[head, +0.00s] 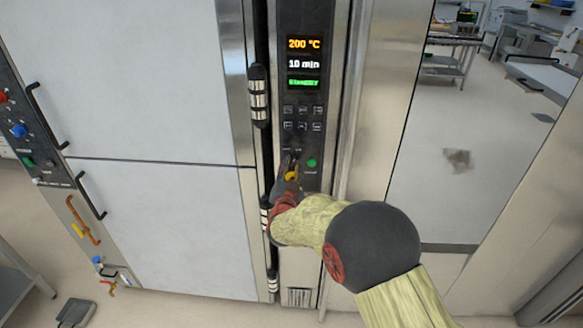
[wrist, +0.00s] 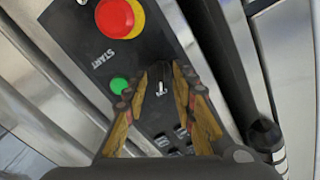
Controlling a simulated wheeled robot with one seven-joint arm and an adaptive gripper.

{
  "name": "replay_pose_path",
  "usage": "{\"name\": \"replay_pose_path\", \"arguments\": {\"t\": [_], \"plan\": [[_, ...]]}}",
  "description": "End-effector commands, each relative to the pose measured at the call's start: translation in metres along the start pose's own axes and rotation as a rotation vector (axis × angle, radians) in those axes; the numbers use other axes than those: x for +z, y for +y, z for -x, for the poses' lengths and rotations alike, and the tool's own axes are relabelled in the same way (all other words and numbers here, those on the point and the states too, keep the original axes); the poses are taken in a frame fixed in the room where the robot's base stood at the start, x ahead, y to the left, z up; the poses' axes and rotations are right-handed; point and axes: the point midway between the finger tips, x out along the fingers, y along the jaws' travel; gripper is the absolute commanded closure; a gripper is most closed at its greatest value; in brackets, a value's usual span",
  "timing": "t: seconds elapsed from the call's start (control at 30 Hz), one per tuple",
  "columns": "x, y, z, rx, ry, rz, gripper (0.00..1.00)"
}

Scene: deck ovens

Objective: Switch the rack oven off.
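The rack oven's dark control panel (head: 299,110) shows 200 °C, 10 min and a green line that seems to read STANDBY. A small switch with a pale lever (wrist: 161,88) sits on the panel in the wrist view. My gripper (wrist: 160,72) is open, with one finger on each side of the switch; contact cannot be told. In the head view my gripper (head: 292,160) is at the lower panel and hides part of it. A green START button (wrist: 118,85) is beside the fingers, also in the head view (head: 312,163). A red button with a yellow ring (wrist: 118,17) lies beyond.
Small panel keys (head: 302,118) sit above my gripper in the head view. A vertical handle or hinge part (head: 259,95) stands left of the panel. Large pale doors (head: 150,80) fill the left. A glossy panel (head: 440,160) is at the right.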

Motion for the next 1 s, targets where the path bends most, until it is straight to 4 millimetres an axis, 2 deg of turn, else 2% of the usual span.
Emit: {"name": "replay_pose_path", "arguments": {"t": [0.13,0.4,0.87,1.0], "plan": [[0.0003,-0.0002,-0.0091,-0.001,-0.001,0.001,0.73],[-0.0003,-0.0006,-0.0103,-0.001,-0.001,0.000,0.73],[-0.0002,-0.0004,-0.0101,-0.001,-0.001,0.000,1.00],[-0.0002,-0.0004,-0.0101,-0.001,-0.001,0.000,1.00]]}}
